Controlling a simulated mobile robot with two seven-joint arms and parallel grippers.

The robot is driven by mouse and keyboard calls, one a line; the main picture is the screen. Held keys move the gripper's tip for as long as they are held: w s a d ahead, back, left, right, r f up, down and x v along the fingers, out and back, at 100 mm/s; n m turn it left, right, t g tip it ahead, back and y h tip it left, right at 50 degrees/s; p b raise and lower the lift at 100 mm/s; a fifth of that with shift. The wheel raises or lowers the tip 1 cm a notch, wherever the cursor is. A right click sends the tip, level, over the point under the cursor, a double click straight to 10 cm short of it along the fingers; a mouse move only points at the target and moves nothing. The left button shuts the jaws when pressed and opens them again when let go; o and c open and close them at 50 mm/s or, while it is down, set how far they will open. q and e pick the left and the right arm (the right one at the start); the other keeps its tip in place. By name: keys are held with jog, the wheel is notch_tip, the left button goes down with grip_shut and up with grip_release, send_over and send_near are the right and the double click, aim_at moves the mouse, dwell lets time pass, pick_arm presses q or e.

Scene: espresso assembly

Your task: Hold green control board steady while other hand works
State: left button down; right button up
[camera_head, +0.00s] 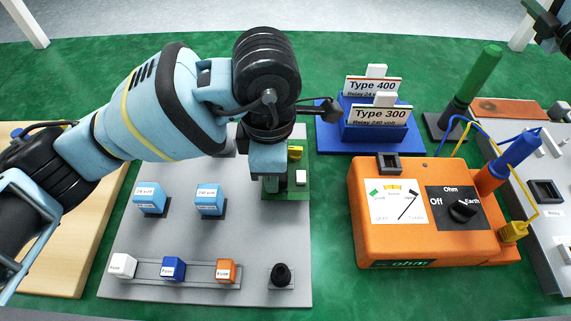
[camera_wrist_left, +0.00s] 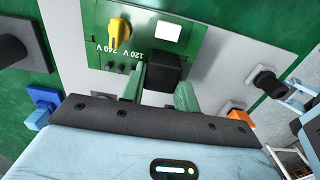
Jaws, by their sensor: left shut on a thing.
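The green control board (camera_head: 302,190) lies at the upper right of the grey panel, partly hidden under my left gripper. In the left wrist view the board (camera_wrist_left: 96,20) shows a yellow switch (camera_wrist_left: 120,33) by the marks 120 V and 240 V, a white square (camera_wrist_left: 168,31) and a black block (camera_wrist_left: 168,68). My left gripper (camera_head: 272,184) points down over the board. Its green fingers (camera_wrist_left: 160,95) are shut at the black block on the board. My right gripper (camera_head: 548,22) shows only in part at the top right corner, apart from the board; its jaw state is unclear.
The grey panel (camera_head: 180,235) carries blue, white and orange blocks and a black knob (camera_head: 281,275). An orange ohm meter (camera_head: 380,240) stands to the right, with cables. A blue relay stand (camera_head: 345,138) is behind it. Green table (camera_head: 330,180) is clear between panel and meter.

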jog(key=s+a+n+g+y, duration=0.2)
jog(key=a+n+g+y, duration=0.15)
jog(key=a+n, duration=0.45)
jog(key=s+a+n+g+y, duration=0.3)
jog(key=a+n+y, duration=0.1)
jog(key=a, duration=0.9)
jog(key=s+a+n+g+y, duration=0.2)
jog(key=a+n+g+y, duration=0.15)
jog(key=a+n, duration=0.45)
jog(key=n+g+h, duration=0.5)
jog(key=n+g, duration=0.4)
jog(key=n, duration=0.1)
send_near(300, 148)
jog(key=shift+d+r, duration=0.4)
jog(key=shift+r, duration=0.05)
jog(key=shift+a, duration=0.1)
jog(key=shift+x, duration=4.9)
jog(key=shift+f, duration=0.1)
